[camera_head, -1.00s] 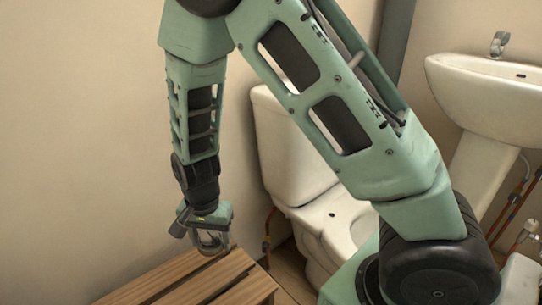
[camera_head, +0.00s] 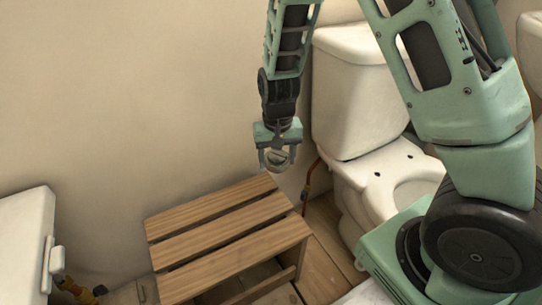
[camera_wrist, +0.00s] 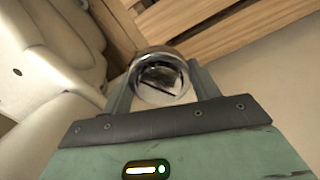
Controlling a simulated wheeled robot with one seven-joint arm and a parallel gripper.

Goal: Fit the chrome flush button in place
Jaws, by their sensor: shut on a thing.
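My gripper (camera_head: 277,160) hangs in the air just above the far right corner of the slatted wooden bench, left of the toilet. It is shut on the chrome flush button (camera_wrist: 161,78), a round shiny piece held between the two fingers in the wrist view. The button shows only small in the head view. The white toilet has a cistern (camera_head: 362,88) with a lid (camera_head: 352,42) behind and right of my gripper. The seat of the button on the cistern cannot be made out. The button is apart from the cistern.
The slatted wooden bench (camera_head: 215,232) stands below my gripper, its top bare. The toilet bowl (camera_head: 385,185) stands to the right. A pipe with a valve (camera_head: 312,180) runs between bench and toilet. A white fixture (camera_head: 25,240) stands at the left edge.

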